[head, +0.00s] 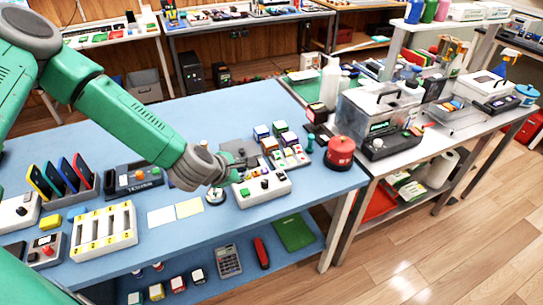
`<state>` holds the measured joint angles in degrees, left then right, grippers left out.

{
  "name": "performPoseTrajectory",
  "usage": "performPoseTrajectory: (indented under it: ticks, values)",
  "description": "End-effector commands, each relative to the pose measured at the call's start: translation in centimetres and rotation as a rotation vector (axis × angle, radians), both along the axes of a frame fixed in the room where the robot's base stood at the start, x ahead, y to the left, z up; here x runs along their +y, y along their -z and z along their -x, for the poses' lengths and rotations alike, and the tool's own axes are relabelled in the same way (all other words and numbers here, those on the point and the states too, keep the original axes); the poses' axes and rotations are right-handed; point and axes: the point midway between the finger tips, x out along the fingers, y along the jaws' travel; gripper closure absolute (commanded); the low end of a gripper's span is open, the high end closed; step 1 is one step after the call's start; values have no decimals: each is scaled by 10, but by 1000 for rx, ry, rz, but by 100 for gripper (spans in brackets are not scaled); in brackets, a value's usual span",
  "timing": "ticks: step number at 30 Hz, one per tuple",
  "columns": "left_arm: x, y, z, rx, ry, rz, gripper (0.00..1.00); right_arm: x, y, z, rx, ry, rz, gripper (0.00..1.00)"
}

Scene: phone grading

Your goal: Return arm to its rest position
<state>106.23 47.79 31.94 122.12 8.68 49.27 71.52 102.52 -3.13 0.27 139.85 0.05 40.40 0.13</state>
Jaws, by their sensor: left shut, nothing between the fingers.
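My left arm comes in from the upper left and reaches down over the blue table (120,130). Its gripper (243,162) is shut and empty, just above or behind a white control box (262,189) with a green button. I cannot tell whether it touches the box. Several colored phones (62,175) stand upright in a rack at the left of the table. My right gripper is not in view.
A white slotted holder (103,232) and yellow and white notes (189,207) lie near the front. A red round container (340,152) stands at the right corner. A clear-lidded machine (378,115) stands on the neighbouring bench. The wooden floor (440,240) at right is clear.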

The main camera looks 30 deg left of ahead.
Motion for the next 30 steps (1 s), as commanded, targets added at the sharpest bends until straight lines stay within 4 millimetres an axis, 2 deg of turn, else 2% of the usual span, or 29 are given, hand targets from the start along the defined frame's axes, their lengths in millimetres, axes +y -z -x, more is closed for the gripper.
performPoseTrajectory:
  ticks: [5, 8, 11, 14, 15, 18, 21, 25, 27, 30]
  values:
    - [-2, 3, 2, 4, 14, -8, 100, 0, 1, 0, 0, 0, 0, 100]
    - [-17, 21, 15, 30, 107, -64, 100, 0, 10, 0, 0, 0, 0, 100]
    - [-43, 60, 46, 81, 323, -191, 100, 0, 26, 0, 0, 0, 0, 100]
    - [-70, 110, 96, 147, 648, -373, 100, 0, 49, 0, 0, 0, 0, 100]
    - [-77, 130, 120, 171, 795, -451, 100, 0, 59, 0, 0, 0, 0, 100]
    - [-82, 173, 178, 226, 1167, -635, 100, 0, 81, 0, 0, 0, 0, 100]
    - [-73, 204, 228, 261, 1516, -787, 100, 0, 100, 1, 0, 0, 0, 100]
    - [-53, 225, 271, 287, 1870, -920, 100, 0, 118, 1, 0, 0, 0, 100]
    - [-44, 230, 285, 293, 2001, -963, 100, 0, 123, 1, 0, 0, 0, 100]
    - [-36, 232, 296, 298, 2112, -995, 100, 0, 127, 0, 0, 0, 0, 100]
